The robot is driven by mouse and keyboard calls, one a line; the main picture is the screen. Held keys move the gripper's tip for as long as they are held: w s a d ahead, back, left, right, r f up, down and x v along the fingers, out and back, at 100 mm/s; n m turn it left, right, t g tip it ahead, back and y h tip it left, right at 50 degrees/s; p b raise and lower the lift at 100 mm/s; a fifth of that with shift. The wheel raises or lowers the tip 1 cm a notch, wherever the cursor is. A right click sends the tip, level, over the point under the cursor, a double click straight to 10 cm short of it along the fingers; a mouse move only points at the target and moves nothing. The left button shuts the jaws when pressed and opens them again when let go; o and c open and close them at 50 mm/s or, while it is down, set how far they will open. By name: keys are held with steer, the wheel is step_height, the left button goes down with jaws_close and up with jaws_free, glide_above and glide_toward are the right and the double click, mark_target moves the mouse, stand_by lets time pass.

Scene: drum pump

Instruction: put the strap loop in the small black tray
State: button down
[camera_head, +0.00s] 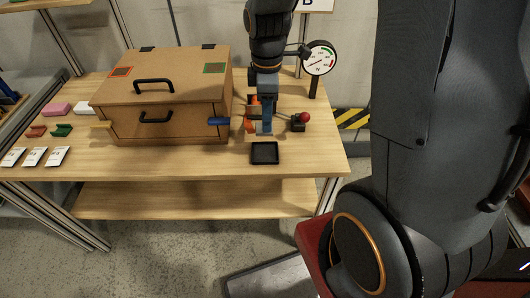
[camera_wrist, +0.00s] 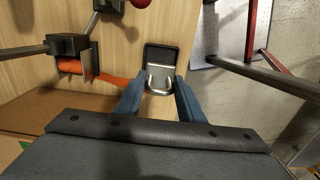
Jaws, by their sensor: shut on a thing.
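The small black tray (camera_head: 264,153) lies flat and empty near the front edge of the table. Its dark far part also shows in the wrist view (camera_wrist: 162,54). My gripper (camera_head: 264,130) points down just behind the tray in the head view. In the wrist view its two blue fingers (camera_wrist: 157,92) are shut on a pale grey, U-shaped piece, which looks like the strap loop (camera_wrist: 160,86). The loop overlaps the near part of the tray in that view. I cannot tell how high it is above the tray. The head view does not show the loop clearly.
A cardboard box (camera_head: 165,95) with black handles stands left of my gripper. An orange bar (camera_wrist: 112,80) in a dark holder is close beside it. A red-knobbed lever (camera_head: 303,118) and a gauge (camera_head: 319,58) stand to the right. The table front is clear around the tray.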

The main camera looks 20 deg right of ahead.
steer(key=shift+f+p, duration=0.7)
steer(key=shift+f, duration=4.2)
steer(key=shift+f, duration=0.1)
steer(key=c, duration=1.2)
jaws_free()
step_height(320, 180, up, 11)
steer(key=shift+r+b, duration=0.15)
steer(key=shift+b, duration=0.7)
steer(key=shift+s+r, duration=0.1)
steer(key=shift+r, duration=0.35)
steer(key=shift+s+r+m+t, duration=0.15)
steer(key=shift+s+m, duration=1.4)
steer(key=shift+m, duration=0.8)
steer(key=shift+s+m+t, duration=0.1)
steer(key=shift+s+m, duration=1.45)
steer(key=shift+m, duration=0.85)
steer(key=shift+s+r+m+t, duration=0.15)
steer(key=shift+s+m, duration=1.4)
steer(key=shift+m, duration=0.8)
